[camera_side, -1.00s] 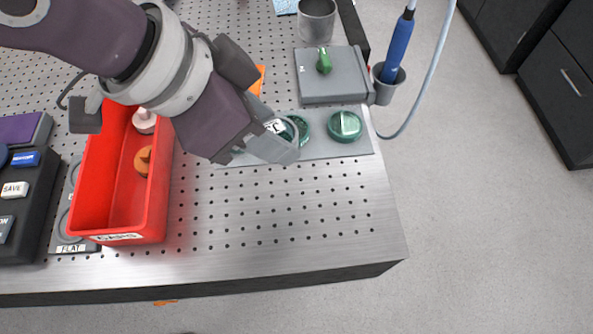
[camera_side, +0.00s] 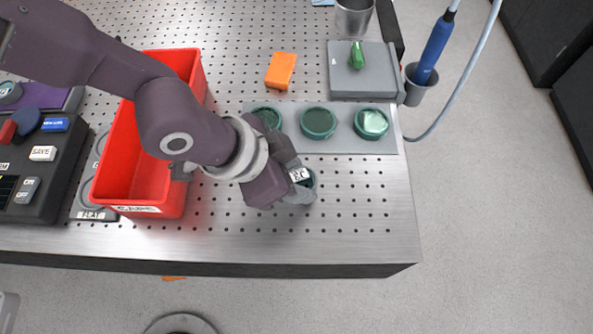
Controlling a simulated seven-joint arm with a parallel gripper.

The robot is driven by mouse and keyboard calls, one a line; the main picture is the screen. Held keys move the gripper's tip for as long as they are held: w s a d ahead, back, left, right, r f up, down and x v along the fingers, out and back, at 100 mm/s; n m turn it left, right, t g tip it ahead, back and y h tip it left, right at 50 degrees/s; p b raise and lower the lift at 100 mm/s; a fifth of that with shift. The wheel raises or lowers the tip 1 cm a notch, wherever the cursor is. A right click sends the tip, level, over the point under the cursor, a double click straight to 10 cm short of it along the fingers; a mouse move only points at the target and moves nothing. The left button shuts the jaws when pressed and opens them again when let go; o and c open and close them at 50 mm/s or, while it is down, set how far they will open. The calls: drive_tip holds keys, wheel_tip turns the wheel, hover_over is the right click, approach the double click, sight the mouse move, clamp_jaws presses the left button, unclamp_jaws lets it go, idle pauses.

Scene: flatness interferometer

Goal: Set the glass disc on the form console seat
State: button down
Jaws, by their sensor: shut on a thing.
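My gripper (camera_side: 300,187) is low over the front right of the perforated table, in front of a grey strip. The strip (camera_side: 347,146) has three round green places: left (camera_side: 266,117), middle (camera_side: 319,122) and right (camera_side: 371,123). The right one looks bright and shiny; the other two look darker. A black console (camera_side: 58,180) with buttons stands at the left edge. I cannot make out its seat for certain.
A red bin (camera_side: 165,203) stands left of my gripper. A grey plate labelled FLAT (camera_side: 92,214) lies between bin and console. An orange block (camera_side: 281,71), a grey box with a green knob (camera_side: 362,84) and a blue tool in a cup (camera_side: 432,48) are behind.

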drive_tip(key=c, duration=0.7)
unclamp_jaws()
drive_tip(key=shift+f, duration=0.1)
drive_tip(key=shift+r, duration=0.2)
drive_tip(key=v, duration=1.2)
